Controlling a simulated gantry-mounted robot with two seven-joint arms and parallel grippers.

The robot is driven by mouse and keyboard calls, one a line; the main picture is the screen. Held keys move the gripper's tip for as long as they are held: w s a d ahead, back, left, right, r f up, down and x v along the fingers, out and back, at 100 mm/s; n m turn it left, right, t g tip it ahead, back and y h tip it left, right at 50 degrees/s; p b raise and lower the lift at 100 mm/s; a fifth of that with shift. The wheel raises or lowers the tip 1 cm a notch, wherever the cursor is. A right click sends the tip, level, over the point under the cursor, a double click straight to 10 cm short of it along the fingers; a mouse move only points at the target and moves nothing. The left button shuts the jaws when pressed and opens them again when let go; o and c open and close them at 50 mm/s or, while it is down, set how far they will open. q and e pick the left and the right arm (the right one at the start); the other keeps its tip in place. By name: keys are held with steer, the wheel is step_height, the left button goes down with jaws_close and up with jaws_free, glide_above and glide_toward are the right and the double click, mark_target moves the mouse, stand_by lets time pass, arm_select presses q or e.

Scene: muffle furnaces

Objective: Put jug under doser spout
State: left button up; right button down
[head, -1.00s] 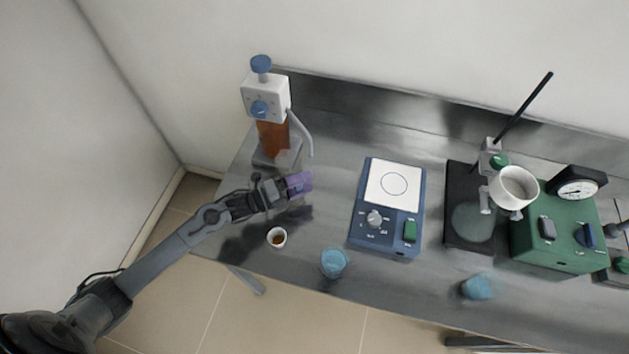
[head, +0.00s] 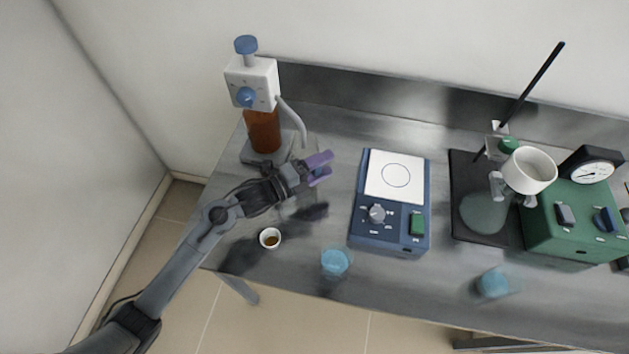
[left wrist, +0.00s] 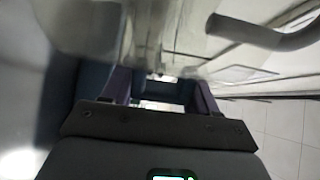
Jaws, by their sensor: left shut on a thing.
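The doser (head: 252,84) has a white head and blue knobs on an amber bottle, at the table's back left. Its curved grey spout (head: 294,120) hangs down on the right and also shows in the left wrist view (left wrist: 265,34). My left gripper (head: 320,168), with purple fingers, is just below and right of the spout. It is shut on a clear, see-through vessel, which I take to be the jug (left wrist: 150,40). The jug is blurred in the left wrist view and barely visible in the head view. I cannot tell whether it is exactly under the spout. My right gripper is not in view.
A small white cup (head: 270,238) with brown contents and a blue beaker (head: 335,263) stand near the front edge. A blue hotplate-like device (head: 390,238) with a white top is to the right. Farther right are a stand (head: 470,228), a green device (head: 560,235) and another blue beaker (head: 494,284).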

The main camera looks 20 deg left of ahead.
arm_select(q)
steer(key=shift+f+b, duration=0.4)
steer(key=shift+f, duration=2.85)
steer(key=shift+f, duration=0.1)
steer(key=shift+f, duration=0.15)
steer(key=o, duration=1.1)
steer(key=shift+r, duration=0.2)
steer(key=shift+s+r, duration=0.1)
steer(key=v, duration=0.7)
steer(key=shift+s+a, duration=0.15)
